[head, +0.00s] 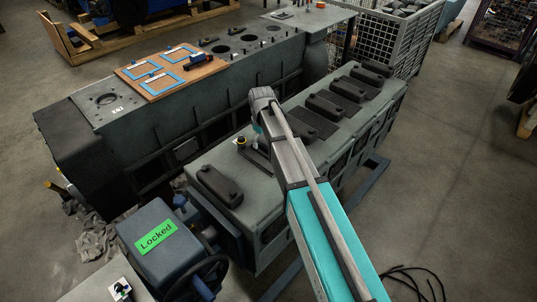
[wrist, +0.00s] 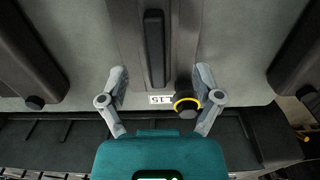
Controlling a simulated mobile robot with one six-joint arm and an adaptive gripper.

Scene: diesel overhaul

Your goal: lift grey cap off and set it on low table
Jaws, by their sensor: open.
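The grey cap appears to be the dark grey cover with a raised black handle (wrist: 154,48) in the wrist view. It lies on the light grey engine top. My gripper (wrist: 160,78) is open and empty, its two fingers spread on either side of the cover. Contact cannot be judged. In the head view my gripper is mostly hidden by my wrist above the near engine block (head: 260,195), and that cover is partly hidden by my arm. Which surface is the low table is unclear; a flat grey tabletop (head: 333,17) stands at the back.
A black knob with a yellow ring (wrist: 187,104) sits near the right finger, beside a white label (wrist: 161,99). Similar dark covers (head: 219,186) line the block. Behind are a long engine block (head: 240,75) with a wooden board and a mesh crate (head: 395,45).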

